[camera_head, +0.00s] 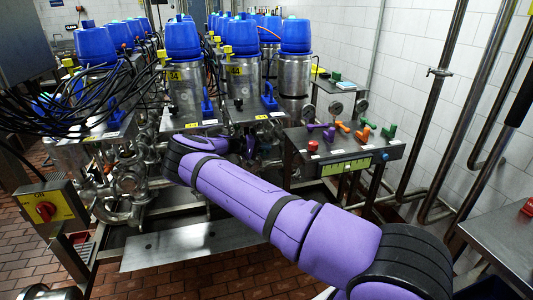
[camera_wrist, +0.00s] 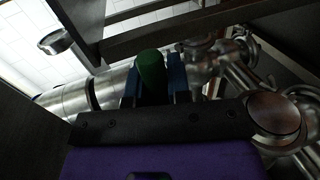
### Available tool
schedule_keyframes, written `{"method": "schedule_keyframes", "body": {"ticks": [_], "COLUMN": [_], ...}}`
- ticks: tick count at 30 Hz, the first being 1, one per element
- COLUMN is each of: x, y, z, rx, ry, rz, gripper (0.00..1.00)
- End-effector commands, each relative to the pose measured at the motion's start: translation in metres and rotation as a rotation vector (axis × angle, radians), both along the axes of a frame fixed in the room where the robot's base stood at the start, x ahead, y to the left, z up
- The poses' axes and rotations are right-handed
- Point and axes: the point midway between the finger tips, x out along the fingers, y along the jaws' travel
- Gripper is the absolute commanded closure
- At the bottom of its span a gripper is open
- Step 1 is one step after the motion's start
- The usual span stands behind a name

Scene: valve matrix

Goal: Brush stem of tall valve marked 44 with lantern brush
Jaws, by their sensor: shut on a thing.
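The tall steel valve with a blue cap and a yellow label that seems to read 44 (camera_head: 244,82) stands in the front row, right of a similar valve whose label seems to read 34 (camera_head: 187,90). Its lower part is partly hidden behind my purple arm in the head view. In the wrist view my gripper (camera_wrist: 153,85) is shut on a rounded green piece, apparently the lantern brush's handle (camera_wrist: 150,70), between blue fingers. The brush's bristles are not visible. My gripper is hidden in the head view. I cannot tell whether the brush touches a stem.
Steel pipes and fittings (camera_wrist: 205,60) crowd close around my gripper, under dark frame bars (camera_wrist: 180,30). A panel with coloured levers (camera_head: 340,152) stands right of the valves. A yellow box with a red knob (camera_head: 60,200) is at left. Black cables hang over the left valves.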

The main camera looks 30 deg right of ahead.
Motion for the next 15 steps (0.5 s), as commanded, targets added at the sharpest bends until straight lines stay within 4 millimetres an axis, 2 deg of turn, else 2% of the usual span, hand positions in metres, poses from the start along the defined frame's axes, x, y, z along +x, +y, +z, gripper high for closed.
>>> {"method": "schedule_keyframes", "body": {"ticks": [15], "x": [0.029], "y": [-0.008], "z": [0.000], "rx": [0.001], "ry": [-0.001], "rz": [0.001], "gripper": [1.00]}}
